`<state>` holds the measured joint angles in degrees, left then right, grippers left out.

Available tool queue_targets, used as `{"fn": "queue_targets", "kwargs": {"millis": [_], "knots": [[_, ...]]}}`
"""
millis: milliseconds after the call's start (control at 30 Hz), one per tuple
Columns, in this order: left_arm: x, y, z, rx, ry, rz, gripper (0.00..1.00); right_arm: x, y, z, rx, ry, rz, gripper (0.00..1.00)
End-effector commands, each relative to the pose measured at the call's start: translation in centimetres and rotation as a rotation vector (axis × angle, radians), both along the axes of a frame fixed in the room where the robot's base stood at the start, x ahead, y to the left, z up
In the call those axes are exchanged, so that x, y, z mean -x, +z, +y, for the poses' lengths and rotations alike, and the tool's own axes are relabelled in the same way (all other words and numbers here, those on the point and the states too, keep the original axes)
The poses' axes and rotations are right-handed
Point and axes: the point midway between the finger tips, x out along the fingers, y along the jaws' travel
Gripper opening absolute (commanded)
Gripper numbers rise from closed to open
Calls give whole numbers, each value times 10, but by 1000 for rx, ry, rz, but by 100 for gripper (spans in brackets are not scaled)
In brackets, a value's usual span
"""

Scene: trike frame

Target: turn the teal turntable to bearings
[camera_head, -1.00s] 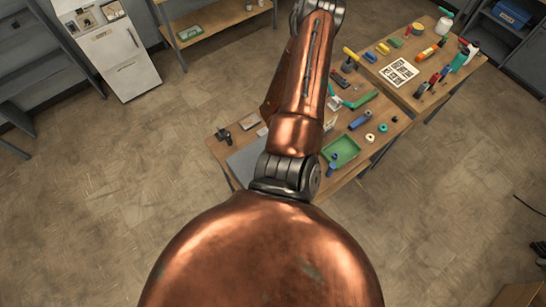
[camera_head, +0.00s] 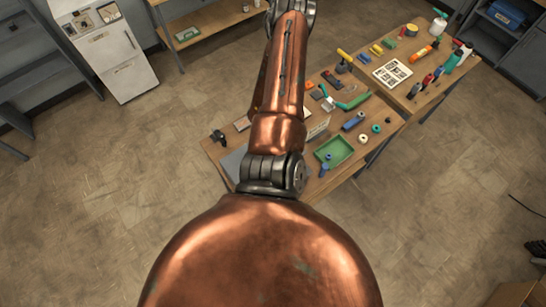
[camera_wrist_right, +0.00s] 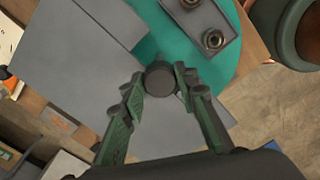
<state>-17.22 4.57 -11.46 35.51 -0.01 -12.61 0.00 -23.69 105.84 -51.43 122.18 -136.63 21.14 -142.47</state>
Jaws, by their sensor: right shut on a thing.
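In the right wrist view the teal turntable (camera_wrist_right: 207,68) shows as a partly covered disc. A grey tray (camera_wrist_right: 232,22) on it holds round metal bearings (camera_wrist_right: 213,39), at the upper right. A grey plate-like part (camera_wrist_right: 95,30) covers the disc's left side. My right gripper (camera_wrist_right: 160,82) is shut on a dark round knob (camera_wrist_right: 159,77) near the disc's lower edge. In the head view my copper arm hides the turntable and my right gripper. My left gripper is in neither view.
In the head view a wooden bench (camera_head: 345,175) holds a green tray (camera_head: 345,150) and several tools. A second table (camera_head: 405,98) behind it carries a printed sheet (camera_head: 392,73). Open floor lies left and right. A large dark green rounded body (camera_wrist_right: 290,30) stands near the turntable.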

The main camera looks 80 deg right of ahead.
Motion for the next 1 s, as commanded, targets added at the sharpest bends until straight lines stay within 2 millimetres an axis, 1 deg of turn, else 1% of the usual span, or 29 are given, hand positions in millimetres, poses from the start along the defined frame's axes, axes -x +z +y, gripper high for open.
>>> {"fn": "queue_targets", "kwargs": {"millis": [167, 200, 433, 767, 867, 1000], "knots": [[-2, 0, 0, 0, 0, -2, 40, 1, 0, -1, 2, 2, 3, 0], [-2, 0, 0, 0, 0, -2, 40, 1, 0, -1, 1, 2, 2, 30], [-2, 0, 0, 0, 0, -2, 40, 1, 0, 0, 0, -2, 1, 46], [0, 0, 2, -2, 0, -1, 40, 2, 3, -1, 1, -2, 1, 46], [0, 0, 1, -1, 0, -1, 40, 2, 11, -1, 2, -1, 1, 46], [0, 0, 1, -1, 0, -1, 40, 2, 32, -1, 4, 1, 2, 46]]}}
